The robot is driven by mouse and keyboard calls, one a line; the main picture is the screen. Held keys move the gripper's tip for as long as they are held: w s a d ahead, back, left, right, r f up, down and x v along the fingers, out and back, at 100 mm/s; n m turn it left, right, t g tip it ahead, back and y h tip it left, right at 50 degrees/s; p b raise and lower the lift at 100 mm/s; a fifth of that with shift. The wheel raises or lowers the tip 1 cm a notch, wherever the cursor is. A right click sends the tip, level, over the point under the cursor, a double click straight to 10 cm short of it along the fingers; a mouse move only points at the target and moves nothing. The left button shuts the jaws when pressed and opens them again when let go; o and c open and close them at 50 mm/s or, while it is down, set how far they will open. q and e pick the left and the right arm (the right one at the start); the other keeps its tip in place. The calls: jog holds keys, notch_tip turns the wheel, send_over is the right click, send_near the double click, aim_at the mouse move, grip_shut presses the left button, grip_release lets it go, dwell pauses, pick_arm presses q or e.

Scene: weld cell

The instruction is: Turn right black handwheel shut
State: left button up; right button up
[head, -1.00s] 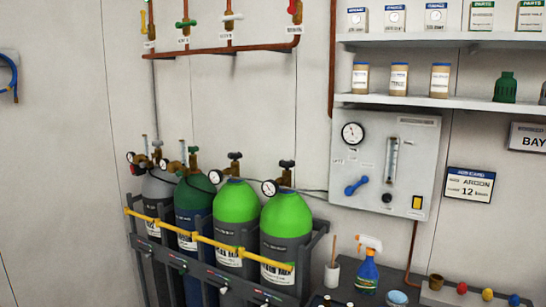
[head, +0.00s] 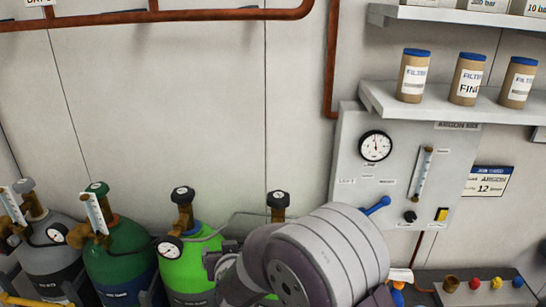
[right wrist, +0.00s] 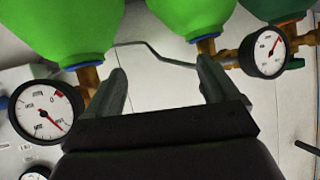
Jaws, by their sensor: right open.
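The right black handwheel (head: 278,198) tops a brass valve on the rightmost cylinder. In the head view my right arm covers most of that cylinder; the wheel shows just above the arm. In the right wrist view, my right gripper (right wrist: 160,85) is open, its two fingers apart with nothing between them but wall and a grey hose behind. The rightmost light-green cylinder (right wrist: 65,25) and its brass valve show beside the left finger there; its handwheel is hidden. The neighbouring light-green cylinder's valve (right wrist: 207,46) is by the other finger. My left gripper is not in view.
Another black handwheel (head: 183,193) stands on the neighbouring green cylinder, with a pressure gauge (head: 170,247) beside it. A dark green cylinder (head: 125,250) and a grey one are farther left. A wall panel (head: 345,150) and shelf are at right. The wall above the valves is clear.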

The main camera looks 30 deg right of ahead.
notch_tip(320, 180, up, 4)
jog(key=d+m+t+h, duration=0.1)
jog(key=d+m+h, duration=0.1)
jog(key=h, duration=0.1)
jog(key=m+h, duration=0.3)
jog(key=h, duration=0.4)
send_near(275, 205)
jog(key=shift+m+g, duration=0.3)
jog(key=p+x, duration=0.4)
jog(key=x, duration=0.8)
jog(key=shift+w+r, duration=0.2)
jog(key=shift+w, duration=0.15)
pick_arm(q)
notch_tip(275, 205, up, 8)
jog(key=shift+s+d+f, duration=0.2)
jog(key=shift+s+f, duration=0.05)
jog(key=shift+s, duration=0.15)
pick_arm(e)
jog(key=shift+d, duration=0.3)
jog(key=shift+w, duration=0.1)
jog(key=c, duration=1)
